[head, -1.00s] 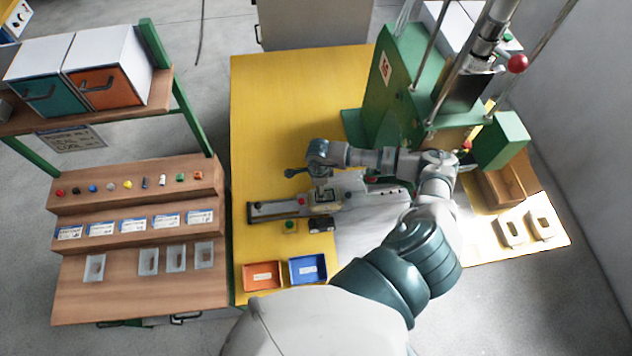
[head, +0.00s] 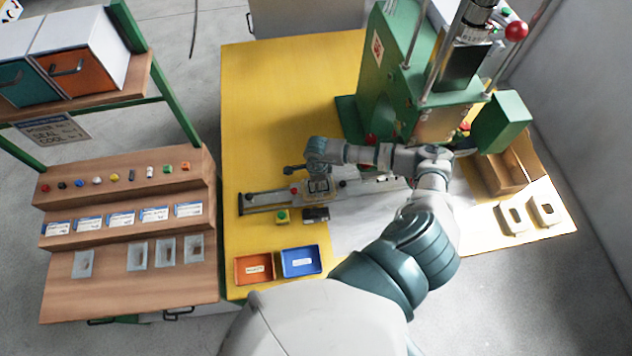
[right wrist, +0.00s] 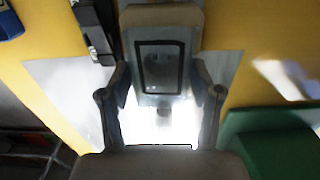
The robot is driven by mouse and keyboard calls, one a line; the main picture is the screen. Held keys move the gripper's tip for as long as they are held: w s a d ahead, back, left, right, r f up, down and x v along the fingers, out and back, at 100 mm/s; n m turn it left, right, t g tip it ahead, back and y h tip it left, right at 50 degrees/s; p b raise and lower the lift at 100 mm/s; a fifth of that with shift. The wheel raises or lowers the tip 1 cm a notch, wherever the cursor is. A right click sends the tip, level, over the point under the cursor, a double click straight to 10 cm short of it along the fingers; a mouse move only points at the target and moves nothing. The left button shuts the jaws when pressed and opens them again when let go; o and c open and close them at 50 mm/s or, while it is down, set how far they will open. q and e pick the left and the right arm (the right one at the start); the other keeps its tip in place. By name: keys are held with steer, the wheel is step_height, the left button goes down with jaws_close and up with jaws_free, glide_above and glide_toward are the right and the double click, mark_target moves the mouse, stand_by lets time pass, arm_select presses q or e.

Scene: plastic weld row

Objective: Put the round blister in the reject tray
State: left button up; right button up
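My right gripper (head: 304,172) is over the sliding nest on the yellow bench. In the right wrist view its two fingers (right wrist: 161,82) are apart, one on each side of a pale block (right wrist: 133,20) with a black-framed window (right wrist: 160,68). Faint round marks show inside the window; I cannot tell if this is the round blister. In the head view the nest shows as a dark frame (head: 318,187). An orange tray (head: 254,268) and a blue tray (head: 300,262) lie at the bench's front edge; their labels are unreadable, so I cannot tell which is the reject tray. My left gripper is out of view.
A green press (head: 400,85) stands behind the nest. A dark box (head: 315,214) and a green button (head: 282,216) lie in front of the rail. Two cream frames (head: 514,217) are at right. The bench's back left is clear.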

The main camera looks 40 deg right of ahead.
steer(key=shift+d, duration=0.2)
steer(key=shift+d+f, duration=0.2)
steer(key=shift+d, duration=0.25)
steer(key=shift+w+a+r+p, duration=0.1)
steer(key=shift+a+r+p, duration=0.15)
steer(key=shift+r+p, duration=0.45)
steer(key=shift+a+r+p, duration=0.2)
steer(key=shift+r+p, duration=0.15)
steer(key=shift+r, duration=0.55)
steer(key=shift+d+r+p, duration=0.2)
steer(key=shift+r+p, duration=0.25)
steer(key=shift+r, duration=0.25)
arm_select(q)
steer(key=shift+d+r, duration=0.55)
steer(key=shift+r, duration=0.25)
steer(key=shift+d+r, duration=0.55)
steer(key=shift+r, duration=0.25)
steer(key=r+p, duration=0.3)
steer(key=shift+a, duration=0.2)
arm_select(e)
step_height(320, 180, up, 5)
steer(key=shift+r, duration=0.1)
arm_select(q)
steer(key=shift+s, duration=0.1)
arm_select(e)
steer(key=shift+s, duration=0.2)
